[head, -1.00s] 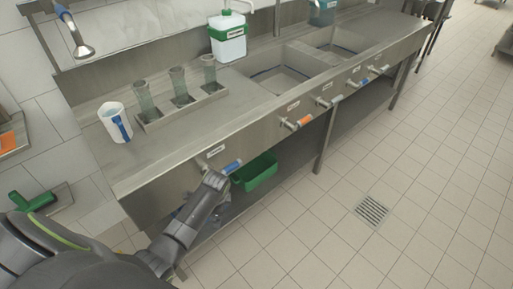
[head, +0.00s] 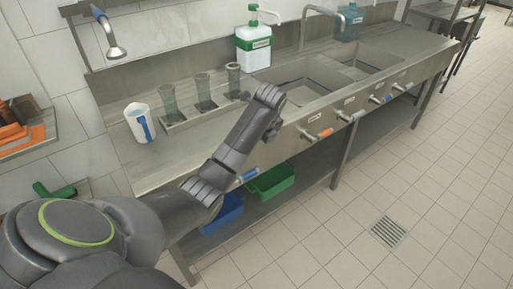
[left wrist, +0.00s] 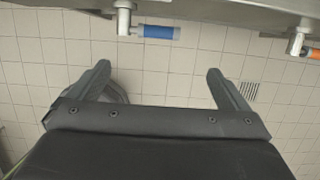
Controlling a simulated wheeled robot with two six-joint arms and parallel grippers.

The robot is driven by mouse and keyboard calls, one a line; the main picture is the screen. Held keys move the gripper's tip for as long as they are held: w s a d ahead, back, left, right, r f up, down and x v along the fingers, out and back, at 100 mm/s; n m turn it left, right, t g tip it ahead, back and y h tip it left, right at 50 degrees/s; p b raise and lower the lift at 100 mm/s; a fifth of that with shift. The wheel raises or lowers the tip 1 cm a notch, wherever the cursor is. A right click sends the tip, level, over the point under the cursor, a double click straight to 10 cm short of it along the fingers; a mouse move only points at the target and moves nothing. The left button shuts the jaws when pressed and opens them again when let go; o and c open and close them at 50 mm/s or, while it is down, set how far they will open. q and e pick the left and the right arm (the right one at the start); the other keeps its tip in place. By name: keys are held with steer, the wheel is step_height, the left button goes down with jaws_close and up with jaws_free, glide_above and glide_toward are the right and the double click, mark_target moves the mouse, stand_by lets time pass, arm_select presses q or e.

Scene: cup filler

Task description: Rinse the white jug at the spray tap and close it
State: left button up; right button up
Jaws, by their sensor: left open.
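The white jug (head: 136,120) with a blue handle stands upright on the left of the steel counter. The spray tap head (head: 116,53) hangs above and behind it, apart from it; no water shows. A blue-sleeved valve handle (head: 248,175) sticks out of the counter's front, partly behind my arm; it also shows in the left wrist view (left wrist: 160,32). My left gripper (left wrist: 158,70) is open and empty, over the floor in front of the counter, apart from the blue handle. My right gripper is out of view.
Several grey-green tumblers (head: 203,90) stand in a steel tray beside the jug. Behind are a soap dispenser (head: 255,48) and two sinks. An orange-sleeved handle (head: 318,134) sits further right. Green (head: 271,181) and blue (head: 222,213) bins are underneath. The floor to the right is clear.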

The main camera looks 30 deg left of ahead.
mark_target(249, 172)
arm_select(q)
steer(key=b+x, duration=0.2)
steer(key=x, duration=1.5)
steer(key=shift+f, duration=0.15)
steer(key=c, duration=1.1)
